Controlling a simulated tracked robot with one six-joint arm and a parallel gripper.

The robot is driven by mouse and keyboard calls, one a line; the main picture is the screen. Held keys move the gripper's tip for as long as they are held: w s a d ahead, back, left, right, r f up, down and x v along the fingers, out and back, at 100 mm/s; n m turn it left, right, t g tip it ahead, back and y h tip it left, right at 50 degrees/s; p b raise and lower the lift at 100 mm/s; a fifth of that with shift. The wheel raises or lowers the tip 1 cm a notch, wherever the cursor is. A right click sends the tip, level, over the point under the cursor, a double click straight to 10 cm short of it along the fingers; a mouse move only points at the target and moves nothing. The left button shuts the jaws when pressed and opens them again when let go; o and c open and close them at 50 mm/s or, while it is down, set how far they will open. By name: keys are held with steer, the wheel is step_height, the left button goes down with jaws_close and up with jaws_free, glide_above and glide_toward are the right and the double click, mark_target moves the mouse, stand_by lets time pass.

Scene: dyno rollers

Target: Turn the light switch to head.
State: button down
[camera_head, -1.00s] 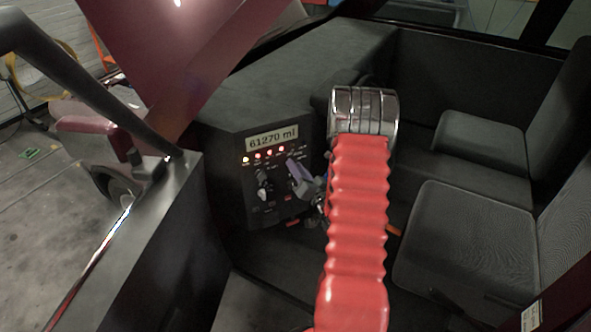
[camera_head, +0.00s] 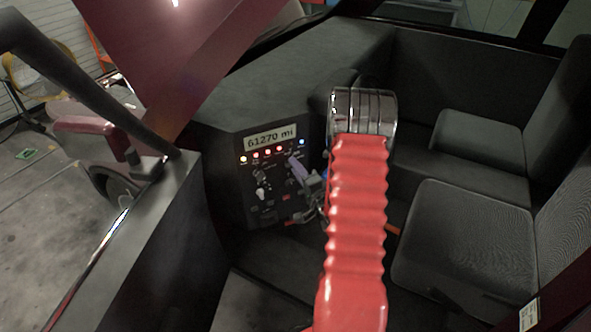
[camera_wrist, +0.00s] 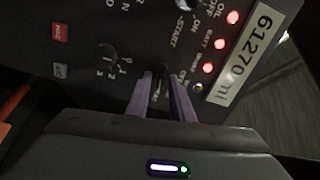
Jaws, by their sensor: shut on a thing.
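The light switch, a small dark knob (camera_wrist: 158,88), sits between the two purple fingers of my gripper (camera_wrist: 160,98) in the wrist view. The fingers are shut on it, one on each side. Its position labels are hidden or too dark to read. In the head view my gripper (camera_head: 298,169) reaches the right part of the black dash panel (camera_head: 250,212) from the right, and the switch is hidden behind it. A small bluish-white lamp (camera_head: 302,142) is lit near the panel's upper right.
Another rotary knob (camera_wrist: 107,54), marked with numbers, is beside the switch. The ignition knob (camera_wrist: 185,4) is at the top edge. A red button (camera_wrist: 60,33) and grey button (camera_wrist: 60,71) are near. A display (camera_head: 271,137) reads 61270 mi. Seats (camera_head: 465,245) stand right.

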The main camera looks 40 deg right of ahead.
steer(key=shift+d+f, duration=0.1)
steer(key=shift+f, duration=0.1)
steer(key=c, duration=1.9)
jaws_free()
steer(key=shift+o, duration=0.3)
steer(key=v, duration=1.4)
steer(key=shift+w, duration=0.1)
